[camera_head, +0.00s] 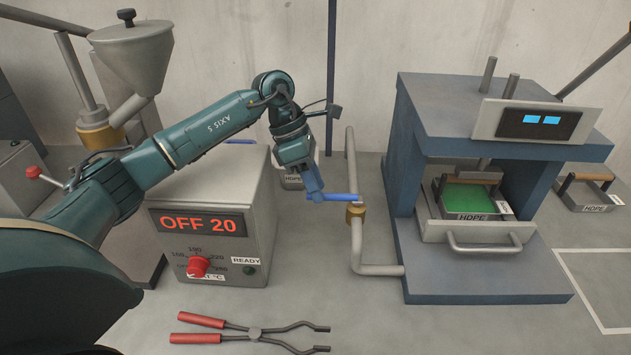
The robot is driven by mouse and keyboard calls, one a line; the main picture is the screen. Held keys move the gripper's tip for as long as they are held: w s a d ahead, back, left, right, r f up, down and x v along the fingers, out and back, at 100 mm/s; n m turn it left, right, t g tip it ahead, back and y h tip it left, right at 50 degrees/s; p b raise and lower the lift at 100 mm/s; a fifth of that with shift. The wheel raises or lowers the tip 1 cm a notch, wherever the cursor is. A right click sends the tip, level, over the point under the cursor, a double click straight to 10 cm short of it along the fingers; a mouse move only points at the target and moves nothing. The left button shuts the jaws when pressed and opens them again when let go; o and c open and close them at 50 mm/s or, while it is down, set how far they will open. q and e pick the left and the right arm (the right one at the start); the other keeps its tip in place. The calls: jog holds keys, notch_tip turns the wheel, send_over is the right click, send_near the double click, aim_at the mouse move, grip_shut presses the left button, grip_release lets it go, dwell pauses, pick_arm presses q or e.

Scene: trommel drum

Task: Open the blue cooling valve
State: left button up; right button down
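The blue cooling valve handle (340,197) sits on a brass valve body (355,211) on a grey pipe (356,245) left of the press. The handle points left from the body, across the pipe. My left gripper (315,194) comes down from above at the handle's left end. Its fingers are blue like the handle and overlap it in the picture. I cannot tell whether the fingers are closed on the handle or only touch it. My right gripper does not show.
The blue press (490,283) stands to the right, with a green-filled mould (467,197) inside. A control box (215,240) reading "OFF 20" is below my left arm. Red-handled tongs (255,335) lie in front. Another HDPE mould (590,192) is at far right.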

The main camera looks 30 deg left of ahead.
pick_arm(q)
jog(key=shift+d+f, duration=0.1)
jog(key=shift+f, duration=0.15)
grip_shut()
dwell(0.5)
